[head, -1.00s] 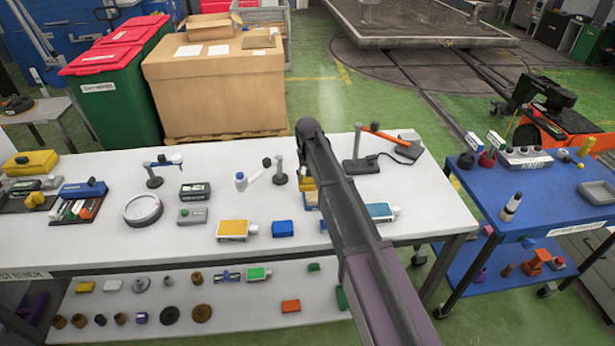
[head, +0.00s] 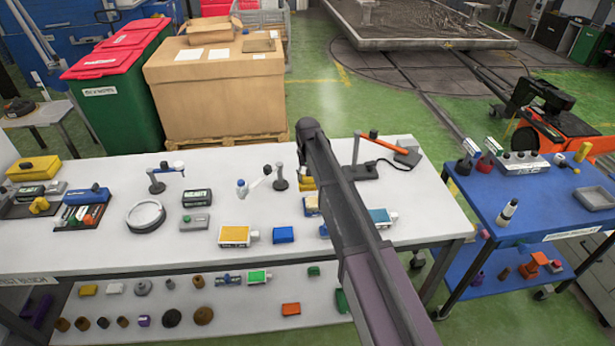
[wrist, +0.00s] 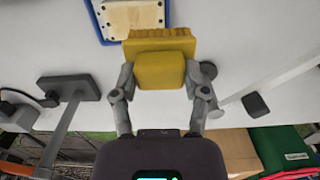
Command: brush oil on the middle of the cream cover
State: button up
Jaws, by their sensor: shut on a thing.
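My gripper (wrist: 162,84) is shut on a yellow brush (wrist: 160,68), with one grey finger on each side of its block. The brush's ridged edge points to the top of the wrist view. The cream cover (wrist: 128,14), with dark screws, lies in a blue-edged holder (wrist: 92,20) just beyond the brush. The brush overlaps the cover's near edge in the picture; I cannot tell whether they touch. In the head view my arm hides the gripper and most of the cover; a bit of the brush (head: 307,184) shows beside the arm.
The white bench (head: 90,245) also holds a yellow-topped box (head: 234,236), a blue block (head: 284,234), a round grey dish (head: 145,216) and a small stand (head: 280,180). A blue cart (head: 480,200) stands at the right.

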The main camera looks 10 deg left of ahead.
jog(key=shift+r+p, duration=0.65)
jog(key=shift+r, duration=0.3)
jog(key=shift+f, duration=0.1)
jog(key=shift+f+b, duration=1.1)
jog(key=shift+b, duration=0.05)
jog(key=shift+r, duration=0.1)
jog(key=shift+s+a, duration=0.1)
jog(key=shift+a, duration=0.1)
jog(key=shift+s+a, duration=0.2)
jog(key=shift+a, duration=0.2)
